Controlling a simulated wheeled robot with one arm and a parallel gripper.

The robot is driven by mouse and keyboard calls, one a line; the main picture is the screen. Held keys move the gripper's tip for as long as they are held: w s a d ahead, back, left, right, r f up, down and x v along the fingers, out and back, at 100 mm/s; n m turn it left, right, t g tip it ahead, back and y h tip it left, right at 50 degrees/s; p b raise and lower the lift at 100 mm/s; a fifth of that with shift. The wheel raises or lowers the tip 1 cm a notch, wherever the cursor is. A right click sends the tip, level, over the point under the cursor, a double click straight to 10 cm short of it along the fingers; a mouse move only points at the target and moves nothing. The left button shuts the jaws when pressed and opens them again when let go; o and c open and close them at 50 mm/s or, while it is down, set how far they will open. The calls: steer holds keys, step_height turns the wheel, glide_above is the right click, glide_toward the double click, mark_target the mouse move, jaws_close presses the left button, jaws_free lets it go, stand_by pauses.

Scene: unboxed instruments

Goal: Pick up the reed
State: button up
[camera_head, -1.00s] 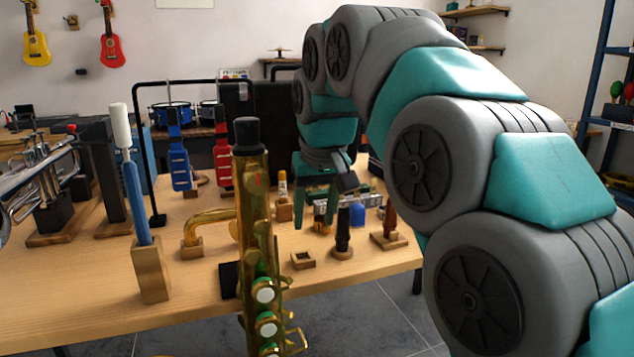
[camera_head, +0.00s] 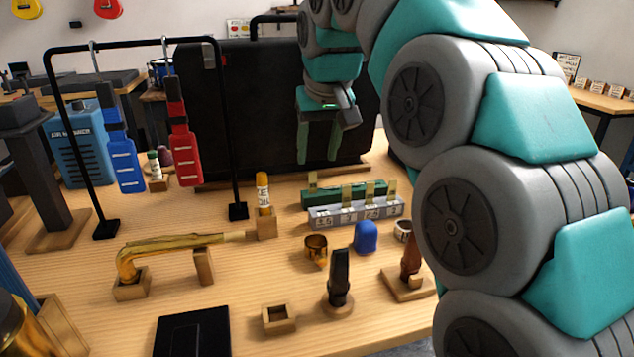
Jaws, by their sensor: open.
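Several small tan reeds stand upright in a low rack at the back right of the table; one is the reed (camera_head: 369,191). The rack has a grey front block (camera_head: 357,215) with white number labels and a green block (camera_head: 330,195) behind it. Which reed is meant, I cannot tell. My gripper (camera_head: 319,155) points down with its two green fingers apart and nothing between them. In the picture it is above and a little left of the rack, in front of the black case.
Near the rack stand a brass ring (camera_head: 316,248), a blue cap (camera_head: 365,237), a black mouthpiece (camera_head: 339,278) and a glue-like tube (camera_head: 262,191). A black stand (camera_head: 238,208) with hanging straps is on the left. A large black case (camera_head: 250,110) stands behind.

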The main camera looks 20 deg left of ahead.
mark_target(313, 175)
steer(key=shift+s+x, duration=0.15)
steer(key=shift+x, duration=0.6)
steer(key=shift+s+x, duration=0.15)
steer(key=shift+x, duration=0.55)
steer(key=shift+p+x, duration=0.3)
steer(key=shift+x, duration=1.65)
jaws_close()
steer(key=shift+f, duration=0.1)
